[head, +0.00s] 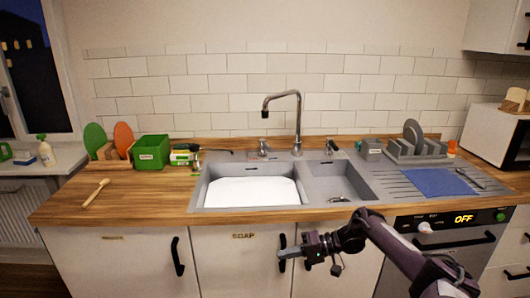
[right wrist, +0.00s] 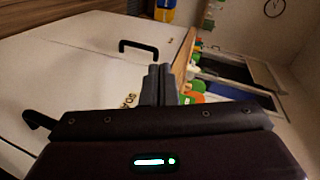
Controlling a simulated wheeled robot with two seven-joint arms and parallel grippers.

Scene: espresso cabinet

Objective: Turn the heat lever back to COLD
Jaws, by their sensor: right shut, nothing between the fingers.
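A grey tap (head: 298,120) rises behind the sink. A small chrome lever (head: 263,148) stands at its left foot and a dark-tipped lever (head: 331,147) at its right. I cannot read a COLD mark or tell which one is the heat lever. My right gripper (head: 283,257) is in front of the lower cabinets, below the counter edge and well apart from the levers. In the right wrist view its fingers (right wrist: 158,72) are together, with nothing between them. My left gripper is not in view.
The sink (head: 210,195) holds a white surface in its left basin. A green box (head: 152,152) and a wooden spoon (head: 96,192) are at left. A dish rack (head: 415,148) and blue mat (head: 438,182) are at right. A black cabinet handle (head: 178,257) sticks out.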

